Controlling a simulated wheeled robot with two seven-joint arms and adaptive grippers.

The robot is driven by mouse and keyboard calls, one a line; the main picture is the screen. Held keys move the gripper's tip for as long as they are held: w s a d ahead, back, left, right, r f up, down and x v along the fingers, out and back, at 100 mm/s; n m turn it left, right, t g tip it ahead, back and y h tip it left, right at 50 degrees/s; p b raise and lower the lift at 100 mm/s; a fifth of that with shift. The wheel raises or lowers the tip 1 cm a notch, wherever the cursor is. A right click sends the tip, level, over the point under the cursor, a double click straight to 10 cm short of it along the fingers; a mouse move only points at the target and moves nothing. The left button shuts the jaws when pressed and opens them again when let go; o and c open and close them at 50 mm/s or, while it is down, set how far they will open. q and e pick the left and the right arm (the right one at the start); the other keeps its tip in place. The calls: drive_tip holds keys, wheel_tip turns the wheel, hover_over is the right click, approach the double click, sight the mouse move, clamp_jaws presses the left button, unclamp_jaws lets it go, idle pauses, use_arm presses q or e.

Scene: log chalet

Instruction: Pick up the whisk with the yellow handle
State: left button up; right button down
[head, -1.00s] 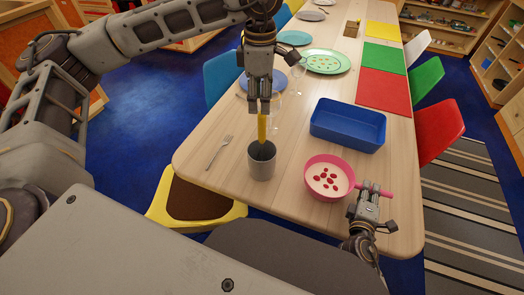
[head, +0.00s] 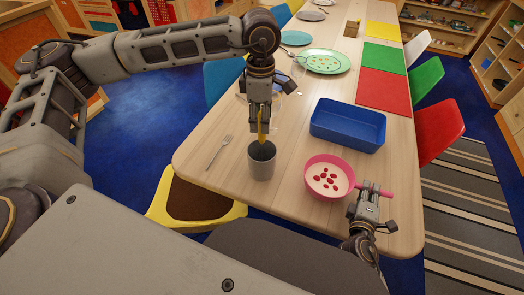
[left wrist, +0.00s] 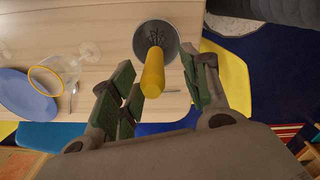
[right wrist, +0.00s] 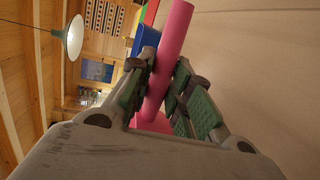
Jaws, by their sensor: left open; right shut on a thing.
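The whisk's yellow handle (head: 261,130) stands up out of a grey cup (head: 262,163) on the table. In the left wrist view the handle (left wrist: 153,75) rises from the cup (left wrist: 157,38), with the wire loops inside it. My left gripper (head: 260,119) is above the cup, pointing down and open, its fingers on either side of the handle's upper end. My right gripper (head: 365,199) is shut on the pink handle (right wrist: 168,55) of a pink bowl (head: 328,178) near the table's right front edge.
The pink bowl holds white stuff with several red pieces. A blue tray (head: 348,126) stands behind it. A fork (head: 218,153) lies left of the cup. Plates, clear glasses and coloured mats lie further back. Chairs stand along both sides.

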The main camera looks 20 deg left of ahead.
use_arm(q)
drive_tip(key=shift+f, duration=0.1)
drive_tip(key=shift+w+f, duration=0.2)
drive_tip(key=shift+f, duration=1.05)
drive_tip(key=shift+w+f, duration=0.15)
drive_tip(key=shift+f, duration=1.1)
clamp_jaws()
drive_tip(key=shift+r, duration=0.1)
drive_tip(key=shift+r, duration=4.95)
